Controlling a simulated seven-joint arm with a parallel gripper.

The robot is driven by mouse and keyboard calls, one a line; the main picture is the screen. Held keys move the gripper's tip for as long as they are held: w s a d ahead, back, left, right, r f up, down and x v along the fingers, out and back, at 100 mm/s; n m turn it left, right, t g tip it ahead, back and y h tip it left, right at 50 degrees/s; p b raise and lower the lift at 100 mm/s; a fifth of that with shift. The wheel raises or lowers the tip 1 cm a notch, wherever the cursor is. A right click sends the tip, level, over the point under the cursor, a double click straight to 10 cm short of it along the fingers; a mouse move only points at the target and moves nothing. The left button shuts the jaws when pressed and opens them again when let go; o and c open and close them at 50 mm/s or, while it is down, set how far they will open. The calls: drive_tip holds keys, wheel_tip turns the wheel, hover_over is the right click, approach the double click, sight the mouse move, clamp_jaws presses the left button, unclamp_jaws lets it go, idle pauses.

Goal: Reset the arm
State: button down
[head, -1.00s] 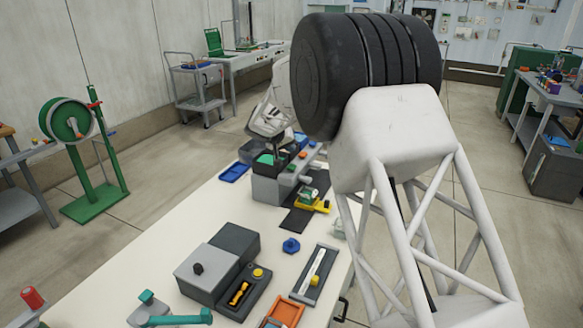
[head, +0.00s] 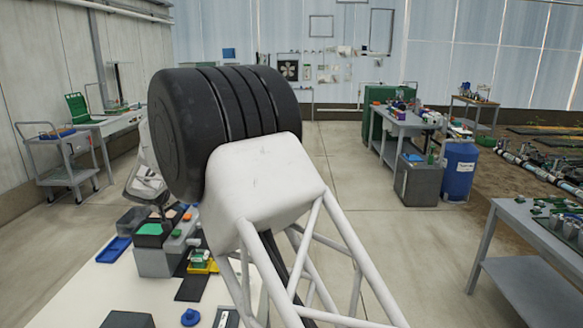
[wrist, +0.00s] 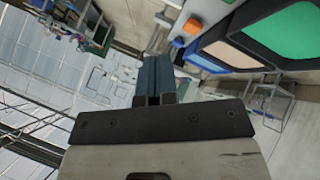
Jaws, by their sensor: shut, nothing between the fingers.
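My gripper shows in the wrist view, its two blue-grey fingers (wrist: 153,80) together with nothing between them. The fingertips cannot be made out in the head view.
The white worktable (head: 75,290) carries dark-rimmed bins (head: 152,233), a yellow-and-green item (head: 200,262) and a blue knob (head: 190,317). A blue tray (head: 113,250) lies at its left edge. A blue barrel (head: 459,170) and grey bench (head: 540,250) stand right. Open floor lies between.

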drive_tip(key=s+d+r+m+g, duration=0.1)
drive_tip(key=s+d+r, duration=0.3)
drive_tip(key=d, duration=0.7)
drive_tip(key=s+d+r+g, duration=0.1)
drive_tip(key=s+d+r, duration=0.25)
drive_tip(key=d, duration=0.65)
drive_tip(key=s+d+r+m+g, duration=0.1)
drive_tip(key=s+d+r, duration=0.35)
drive_tip(key=d, duration=0.65)
drive_tip(key=s+d+r+m+g, duration=0.2)
drive_tip(key=s+d+r, duration=0.1)
drive_tip(key=s+d, duration=1.35)
drive_tip(key=s+d+f+y, duration=0.1)
drive_tip(key=s+d+f, duration=0.1)
drive_tip(key=s, duration=0.7)
drive_tip(key=s+d+f+y, duration=0.1)
drive_tip(key=s+d+f, duration=0.1)
drive_tip(key=s+d, duration=0.3)
drive_tip(key=s+d+f+m, duration=0.1)
drive_tip(key=s+d, duration=0.3)
drive_tip(key=s, duration=0.8)
drive_tip(key=shift+s+f+g+y, duration=0.4)
drive_tip(key=shift+f, duration=0.5)
